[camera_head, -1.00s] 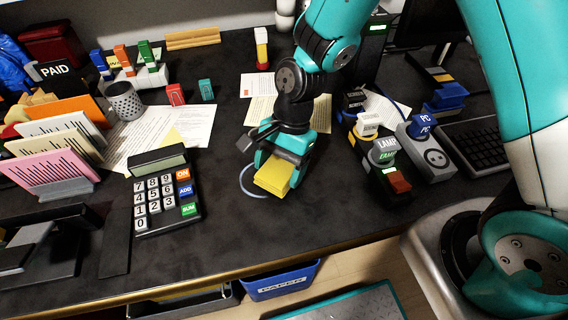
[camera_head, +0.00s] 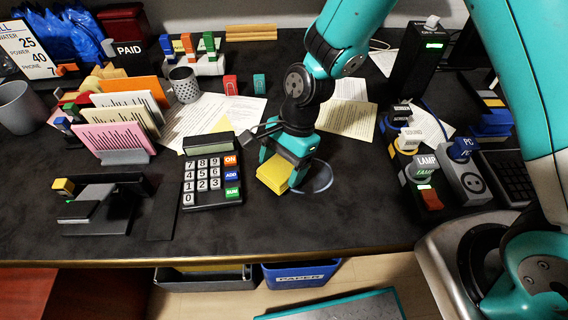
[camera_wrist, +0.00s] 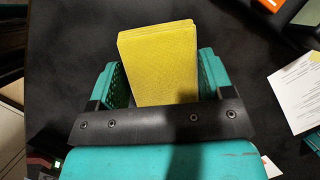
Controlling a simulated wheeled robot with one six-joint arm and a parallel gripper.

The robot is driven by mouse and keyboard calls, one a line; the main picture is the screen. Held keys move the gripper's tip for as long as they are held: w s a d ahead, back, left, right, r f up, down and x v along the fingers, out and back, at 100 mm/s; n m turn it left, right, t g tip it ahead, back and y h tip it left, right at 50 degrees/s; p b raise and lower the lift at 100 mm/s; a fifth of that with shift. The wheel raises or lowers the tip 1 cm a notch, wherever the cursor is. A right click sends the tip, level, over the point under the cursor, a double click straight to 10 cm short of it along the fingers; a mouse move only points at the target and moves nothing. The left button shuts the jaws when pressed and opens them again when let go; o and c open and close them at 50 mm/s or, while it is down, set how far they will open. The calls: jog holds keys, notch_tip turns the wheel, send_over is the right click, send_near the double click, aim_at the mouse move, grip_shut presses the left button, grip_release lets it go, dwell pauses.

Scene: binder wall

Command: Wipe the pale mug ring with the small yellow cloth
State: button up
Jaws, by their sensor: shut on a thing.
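The small yellow cloth (camera_head: 273,174) is a thick folded pad at the middle of the desk in the head view. My gripper (camera_head: 281,164) is shut on it, and the cloth sticks out past the fingers. In the wrist view the cloth (camera_wrist: 158,62) sits between my two teal fingers (camera_wrist: 160,78). The pale mug ring (camera_head: 331,178) shows as a thin grey-blue arc just right of the cloth. Its left part is hidden behind my gripper and the cloth. The cloth is at or just above the desk; I cannot tell whether it touches.
A calculator (camera_head: 210,170) stands close left of the cloth. Lamp and PC switch blocks (camera_head: 424,166) stand to the right. Papers (camera_head: 340,118) lie behind my gripper. The dark desk in front is clear to its edge, with a blue paper bin (camera_head: 301,274) below.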

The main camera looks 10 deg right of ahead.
aim_at(282, 166)
jog(key=shift+r+p, duration=2.8)
jog(key=shift+r, duration=0.35)
